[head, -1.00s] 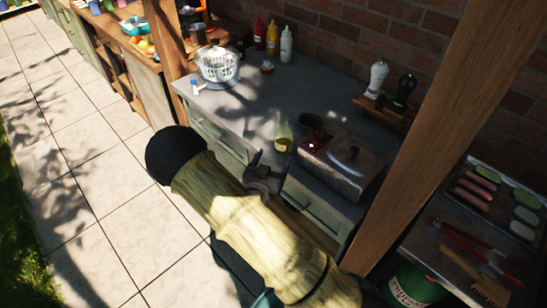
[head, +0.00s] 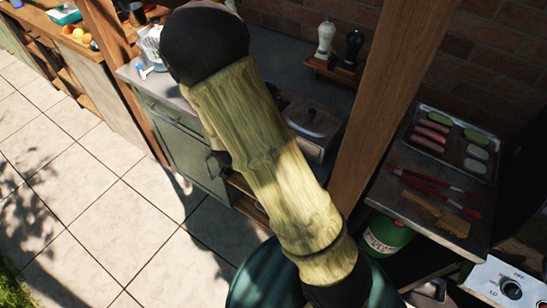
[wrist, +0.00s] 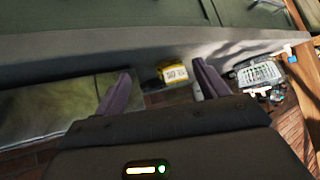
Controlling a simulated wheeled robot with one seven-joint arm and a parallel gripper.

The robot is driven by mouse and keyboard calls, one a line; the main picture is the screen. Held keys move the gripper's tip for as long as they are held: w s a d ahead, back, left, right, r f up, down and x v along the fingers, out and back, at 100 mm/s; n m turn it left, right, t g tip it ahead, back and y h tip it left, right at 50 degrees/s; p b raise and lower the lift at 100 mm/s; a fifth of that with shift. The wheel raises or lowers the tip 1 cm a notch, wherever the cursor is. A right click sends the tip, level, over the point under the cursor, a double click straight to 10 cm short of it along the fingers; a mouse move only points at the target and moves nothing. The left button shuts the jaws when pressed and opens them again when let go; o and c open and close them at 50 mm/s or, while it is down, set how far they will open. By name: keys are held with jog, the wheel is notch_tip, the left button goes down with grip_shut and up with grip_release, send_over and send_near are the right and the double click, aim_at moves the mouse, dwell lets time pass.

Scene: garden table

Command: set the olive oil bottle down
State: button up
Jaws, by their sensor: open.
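The olive oil bottle (wrist: 172,76), with yellow contents and a pale label, shows in the wrist view beyond and between my fingertips. Its upper part is hard to make out there. My gripper (wrist: 162,70) is open, its two purple-grey fingers apart with a gap around the bottle, and it holds nothing. In the head view my arm hides the bottle, and only a dark part of my gripper (head: 216,161) shows left of the arm, over the counter's front.
A burner box with a lid (head: 314,118) stands on the grey counter, right of my arm. The salad spinner (head: 151,46) and a small blue-and-white shaker (head: 143,71) are at its left end. A wooden post (head: 372,120) rises at the right. The paving in front is clear.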

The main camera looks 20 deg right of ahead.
jog(key=s+d+r+n+g+y, duration=0.1)
jog(key=s+d+r+n+g, duration=0.1)
jog(key=s, duration=0.6)
jog(key=s+d+r+n+g+y, duration=0.2)
jog(key=s+r+n+g, duration=0.1)
jog(key=s+r, duration=0.4)
jog(key=s+g, duration=0.1)
jog(key=s, duration=0.1)
jog(key=shift+s+d+r, duration=0.25)
jog(key=shift+s, duration=0.05)
